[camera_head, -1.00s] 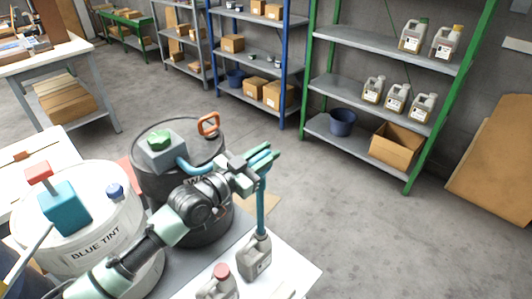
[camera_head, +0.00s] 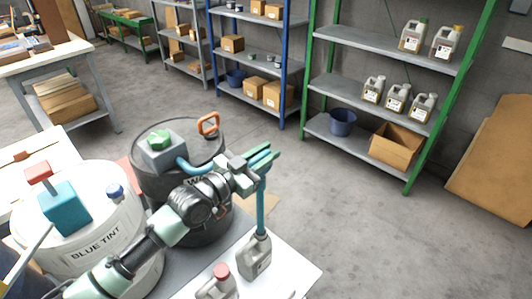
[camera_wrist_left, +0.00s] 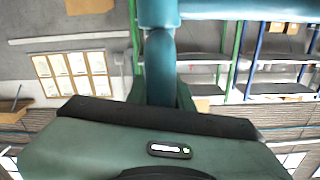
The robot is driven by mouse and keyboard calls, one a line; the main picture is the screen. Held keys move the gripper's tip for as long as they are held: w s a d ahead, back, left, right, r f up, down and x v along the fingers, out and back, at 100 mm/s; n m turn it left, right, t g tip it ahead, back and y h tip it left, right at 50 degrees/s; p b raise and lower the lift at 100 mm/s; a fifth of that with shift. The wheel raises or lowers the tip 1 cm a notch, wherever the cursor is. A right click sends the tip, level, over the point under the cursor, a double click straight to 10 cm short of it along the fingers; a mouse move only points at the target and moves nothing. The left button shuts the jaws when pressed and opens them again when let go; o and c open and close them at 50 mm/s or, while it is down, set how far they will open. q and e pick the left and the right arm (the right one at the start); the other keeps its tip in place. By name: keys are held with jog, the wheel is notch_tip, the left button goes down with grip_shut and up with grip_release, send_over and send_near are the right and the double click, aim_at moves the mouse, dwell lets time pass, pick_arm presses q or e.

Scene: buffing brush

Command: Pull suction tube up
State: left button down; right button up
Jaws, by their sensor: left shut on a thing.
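The teal suction tube (camera_head: 261,208) runs upright from the neck of a grey jug (camera_head: 256,258) at the front table's corner to my left gripper (camera_head: 264,157). Its lower end is hidden at the jug's neck, so I cannot tell how deep it reaches. My left gripper is shut on the tube above the jug. In the left wrist view the tube (camera_wrist_left: 161,65) shows between the green fingers, below a wide teal horizontal section (camera_wrist_left: 235,10). Another teal stretch (camera_head: 190,168) leaves the grey pump box (camera_head: 160,155) on the black drum and passes behind my wrist. My right gripper is not in view.
A second grey jug with a red cap (camera_head: 220,283) stands left of the first on the white table (camera_head: 300,272). A white BLUE TINT drum (camera_head: 125,235) and the black drum (camera_head: 142,185) stand to the left. Open floor (camera_head: 370,230) lies to the right, before the green shelf (camera_head: 375,95).

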pick_arm(q)
jog(key=shift+w+a+r, duration=0.1)
notch_tip(320, 180, up, 24)
jog(key=p, duration=1.6)
jog(key=shift+r, duration=0.3)
jog(key=c, duration=1.6)
grip_release()
jog(key=shift+c, duration=0.2)
jog(key=o, duration=0.3)
jog(key=shift+o, duration=0.2)
jog(key=shift+f, duration=0.2)
jog(key=shift+a+f, duration=0.1)
jog(key=shift+f, duration=0.05)
